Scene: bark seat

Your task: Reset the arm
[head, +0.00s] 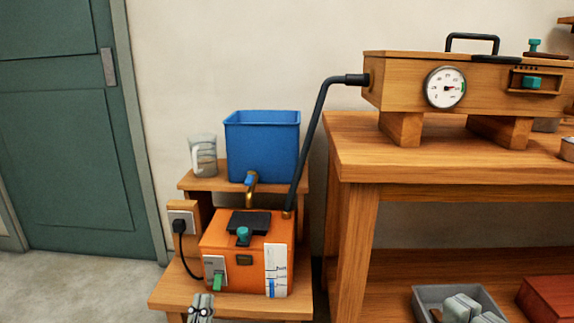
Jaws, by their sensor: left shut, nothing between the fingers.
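My left gripper (200,306) shows at the bottom edge, left of centre, with only its tip in view. Its fingers are shut with nothing between them. It appears in front of the low wooden stand (165,294), just below the green switch (218,281) of an orange box (250,262); I cannot tell whether it touches anything. The rest of my left arm is out of view. My right gripper is not in view.
A blue tank (262,145) and a clear cup (203,156) stand on a raised shelf. A black hose (312,135) runs up to a wooden box with a dial (400,72) on the workbench (440,150). A grey tray (425,297) sits below. Open floor (80,285) lies left.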

